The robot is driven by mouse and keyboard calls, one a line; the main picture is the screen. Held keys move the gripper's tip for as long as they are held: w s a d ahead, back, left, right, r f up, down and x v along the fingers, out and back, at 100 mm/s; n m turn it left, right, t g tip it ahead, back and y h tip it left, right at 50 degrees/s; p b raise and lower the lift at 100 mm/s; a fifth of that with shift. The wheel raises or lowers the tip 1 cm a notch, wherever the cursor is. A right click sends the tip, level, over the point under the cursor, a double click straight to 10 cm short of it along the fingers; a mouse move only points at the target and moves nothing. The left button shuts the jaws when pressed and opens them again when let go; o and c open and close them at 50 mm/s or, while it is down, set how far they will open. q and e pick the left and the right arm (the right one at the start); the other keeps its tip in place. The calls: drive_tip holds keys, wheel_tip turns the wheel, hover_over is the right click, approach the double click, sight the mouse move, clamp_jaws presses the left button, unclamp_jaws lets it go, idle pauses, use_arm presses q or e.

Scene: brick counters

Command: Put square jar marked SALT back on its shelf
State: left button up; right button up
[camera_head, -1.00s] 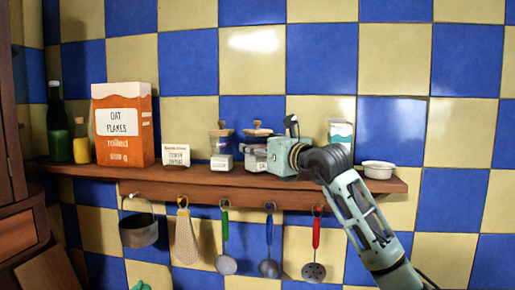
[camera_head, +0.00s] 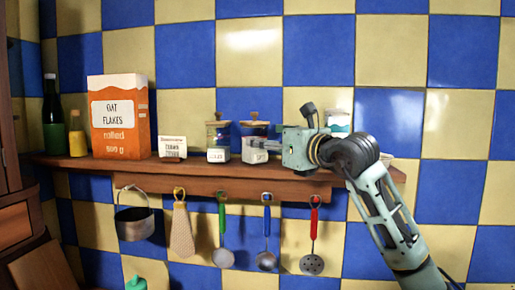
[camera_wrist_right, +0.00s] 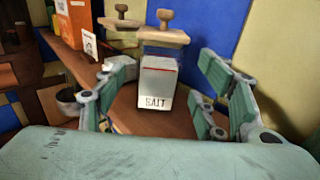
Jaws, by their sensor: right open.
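The square SALT jar (camera_head: 254,149), pale with a wooden knobbed lid, stands upright on the wooden shelf (camera_head: 235,176). In the right wrist view the jar (camera_wrist_right: 157,85) shows its SALT label, centred between my fingers. My right gripper (camera_head: 280,146) is just right of the jar in the head view. In the wrist view its open fingers (camera_wrist_right: 165,95) have a gap to the jar on both sides and hold nothing. My left gripper is not in view.
Left of the SALT jar are a similar labelled jar (camera_head: 218,140), a small card (camera_head: 172,147), an oat flakes box (camera_head: 120,115) and bottles. A white-teal container (camera_head: 338,121) is behind my right gripper. Utensils (camera_head: 266,235) and a pot (camera_head: 135,223) hang below.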

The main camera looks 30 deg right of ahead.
drive_tip(key=s+b, duration=0.1)
drive_tip(key=s, duration=0.5)
drive_tip(key=shift+d+b, duration=0.35)
drive_tip(key=shift+d, duration=0.05)
